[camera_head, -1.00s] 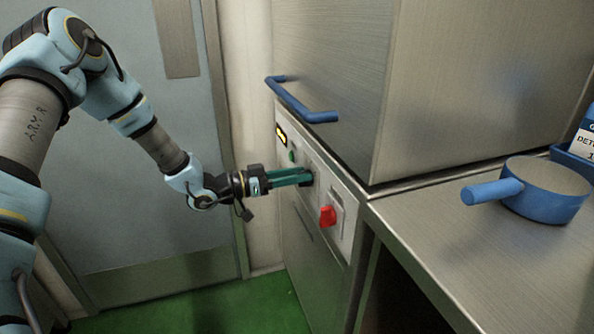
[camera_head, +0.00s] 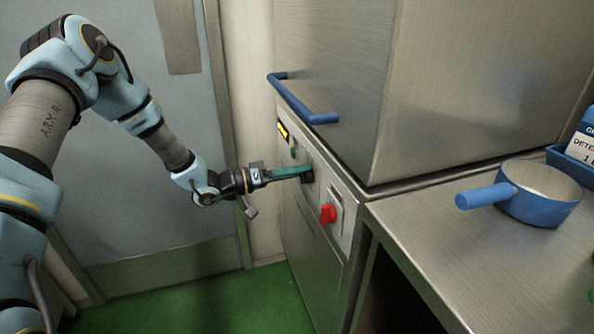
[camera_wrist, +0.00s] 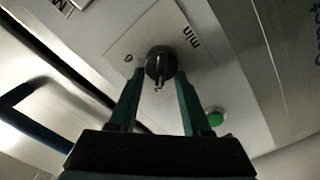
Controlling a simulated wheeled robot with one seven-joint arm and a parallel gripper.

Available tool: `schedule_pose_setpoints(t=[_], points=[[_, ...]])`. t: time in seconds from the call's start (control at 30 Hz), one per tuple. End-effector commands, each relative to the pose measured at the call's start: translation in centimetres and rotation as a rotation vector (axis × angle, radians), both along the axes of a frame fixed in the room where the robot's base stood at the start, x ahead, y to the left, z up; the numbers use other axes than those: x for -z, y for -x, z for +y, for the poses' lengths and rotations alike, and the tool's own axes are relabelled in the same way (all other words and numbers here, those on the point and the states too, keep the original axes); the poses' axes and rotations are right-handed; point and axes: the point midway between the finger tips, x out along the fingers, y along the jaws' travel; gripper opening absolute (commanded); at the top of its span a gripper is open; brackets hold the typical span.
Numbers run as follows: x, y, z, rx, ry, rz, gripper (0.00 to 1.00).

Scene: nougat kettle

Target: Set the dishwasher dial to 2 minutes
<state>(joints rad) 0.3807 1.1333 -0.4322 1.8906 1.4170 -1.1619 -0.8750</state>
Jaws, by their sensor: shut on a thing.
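The dishwasher (camera_head: 335,262) is a steel box with a control panel on its front. My gripper (camera_head: 308,173) reaches the panel from the left in the head view. In the wrist view its two green fingers (camera_wrist: 158,80) lie on either side of the dial, shut on it. The number the dial points at cannot be read.
A red switch (camera_head: 327,214) sits right of the dial, and a green button (camera_wrist: 215,116) is near it. A blue handle (camera_head: 303,100) juts out above the panel. A blue pan (camera_head: 540,208) stands on the steel counter (camera_head: 440,235) at right.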

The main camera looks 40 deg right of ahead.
Motion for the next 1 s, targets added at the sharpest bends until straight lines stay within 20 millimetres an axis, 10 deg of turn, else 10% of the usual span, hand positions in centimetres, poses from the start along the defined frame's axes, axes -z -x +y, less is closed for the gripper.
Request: schedule_pose_setpoints(t=[0.43, 0.47, 0.7, 1.0], points=[[0.20, -0.01, 0.10, 0.000, -0.008, 0.010, 0.00], [0.20, -0.01, 0.10, 0.000, -0.008, 0.010, 0.50], [0.11, -0.01, 0.05, -0.001, -0.006, 0.009, 0.77], [0.08, -0.11, 0.23, -0.001, -0.004, 0.008, 0.77]])
